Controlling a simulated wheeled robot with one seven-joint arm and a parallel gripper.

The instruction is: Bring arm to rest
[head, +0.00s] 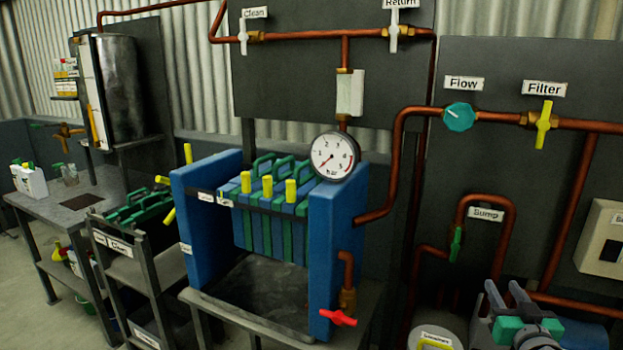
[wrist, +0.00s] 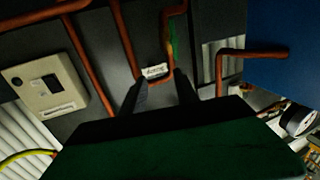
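My gripper (head: 504,290) is at the lower right of the head view, with its two grey fingers apart and nothing seen between them. In the wrist view, my gripper (wrist: 158,88) also shows two dark fingers spread apart. They reach toward the wall panel with copper pipes. A small white label (wrist: 154,71) shows beyond the fingertips. I cannot judge the distance to the pipes, and no contact is visible.
The copper Sump pipe (head: 488,197) and a pale switch box (head: 603,247) are near my arm. A blue filter press (head: 338,225) with a gauge (head: 335,156) and red valve handle (head: 338,318) stands left. A drum (head: 436,338) is below. A cart (head: 130,268) is further left.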

